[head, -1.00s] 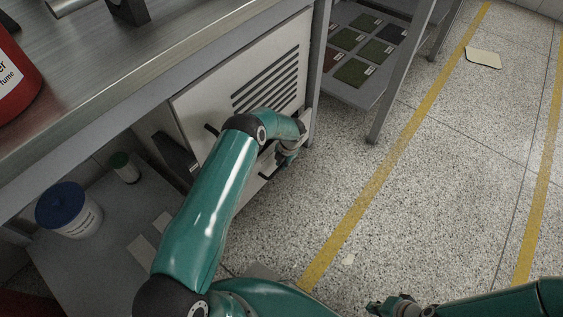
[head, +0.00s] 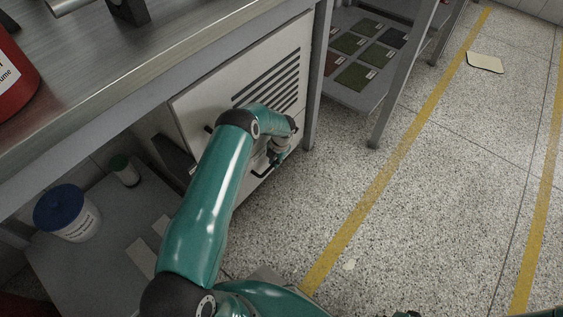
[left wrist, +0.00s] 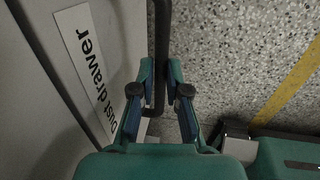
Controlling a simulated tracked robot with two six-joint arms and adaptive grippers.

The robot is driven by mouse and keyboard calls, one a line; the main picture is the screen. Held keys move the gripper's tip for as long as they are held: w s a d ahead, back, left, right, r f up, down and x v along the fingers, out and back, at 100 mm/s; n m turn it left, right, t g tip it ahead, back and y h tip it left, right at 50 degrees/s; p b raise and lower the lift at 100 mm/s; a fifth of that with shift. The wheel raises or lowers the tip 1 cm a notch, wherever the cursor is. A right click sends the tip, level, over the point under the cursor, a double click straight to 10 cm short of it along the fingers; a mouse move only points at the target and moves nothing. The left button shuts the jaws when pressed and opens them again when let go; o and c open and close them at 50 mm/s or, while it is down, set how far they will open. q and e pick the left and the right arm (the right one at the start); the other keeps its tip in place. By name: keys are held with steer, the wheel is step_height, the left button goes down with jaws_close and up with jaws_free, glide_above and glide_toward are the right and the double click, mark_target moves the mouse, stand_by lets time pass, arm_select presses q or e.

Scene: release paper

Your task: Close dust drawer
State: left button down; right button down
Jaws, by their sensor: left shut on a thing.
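The dust drawer (left wrist: 52,120) shows in the left wrist view as a pale front with a printed "Dust drawer" label (left wrist: 86,70). Its dark bar handle (left wrist: 160,35) runs between my left gripper's fingertips (left wrist: 161,72). My left gripper (head: 277,158) is shut on that handle, low on the cabinet front in the head view. My arm hides much of the drawer there, so how far it stands out is hard to tell. Only a small dark part of my right gripper (head: 406,314) shows at the bottom edge of the head view.
The pale cabinet (head: 215,90) with slatted vents stands under a metal worktop (head: 90,90). A grey rack (head: 345,90) with sample squares is to its right. A blue-lidded tub (head: 68,213) sits on a low shelf at left. Speckled floor (head: 440,210) is open at right.

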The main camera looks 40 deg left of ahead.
arm_select(q)
steer(key=shift+a+r, duration=0.1)
steer(key=shift+a, duration=0.2)
steer(key=c, duration=1.2)
jaws_free()
steer(key=shift+d, duration=0.1)
steer(key=r, duration=0.3)
steer(key=d+r, duration=0.1)
steer(key=r, duration=0.3)
steer(key=d+r, duration=0.1)
steer(key=r, duration=0.3)
steer(key=shift+d+r, duration=0.1)
steer(key=shift+r, duration=0.15)
